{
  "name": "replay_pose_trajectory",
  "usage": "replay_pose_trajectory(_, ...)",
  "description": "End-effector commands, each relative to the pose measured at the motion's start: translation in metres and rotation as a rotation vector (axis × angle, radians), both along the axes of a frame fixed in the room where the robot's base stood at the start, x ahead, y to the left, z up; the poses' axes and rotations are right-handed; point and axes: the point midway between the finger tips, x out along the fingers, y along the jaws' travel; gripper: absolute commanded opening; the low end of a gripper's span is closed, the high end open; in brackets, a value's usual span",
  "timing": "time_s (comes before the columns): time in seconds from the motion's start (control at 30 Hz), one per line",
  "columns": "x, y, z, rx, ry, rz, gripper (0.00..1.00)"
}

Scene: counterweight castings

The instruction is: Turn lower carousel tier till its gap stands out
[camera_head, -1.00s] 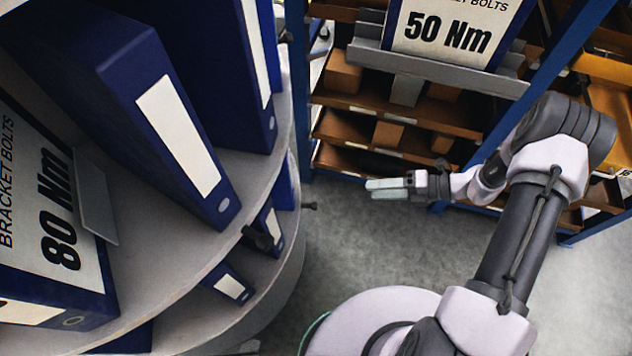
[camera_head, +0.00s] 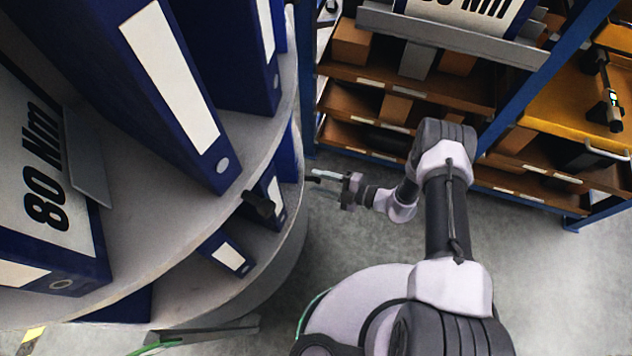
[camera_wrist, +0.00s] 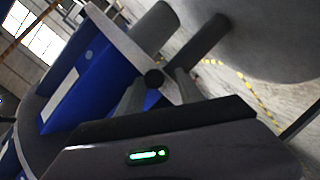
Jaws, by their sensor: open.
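The carousel stands at the left in the head view. My gripper (camera_head: 318,175) is open beside the lower tier's edge, fingers pointing left. A dark knob (camera_head: 311,179) is at its fingertips. In the wrist view a round black knob end (camera_wrist: 154,78) appears between the fingers (camera_wrist: 158,88); contact is unclear.
A blue-framed rack (camera_head: 545,85) with brown bins (camera_head: 400,95) stands behind and right of my arm. A dark tool (camera_head: 608,95) lies on its yellow shelf. A grey flat piece (camera_head: 205,332) is at the carousel's foot. Grey floor (camera_head: 540,270) is clear at right.

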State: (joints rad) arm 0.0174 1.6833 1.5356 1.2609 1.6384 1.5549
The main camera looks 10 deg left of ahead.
Motion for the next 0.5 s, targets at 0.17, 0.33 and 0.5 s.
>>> replay_pose_trajectory(0.17,0.0021,0.0130,-0.0029,0.001,0.000,0.001,0.43)
replay_pose_trajectory(0.33,0.0027,0.0142,-0.0026,0.000,0.000,-0.001,0.43)
replay_pose_trajectory(0.5,0.0027,0.0140,-0.0026,0.000,0.000,0.000,0.29)
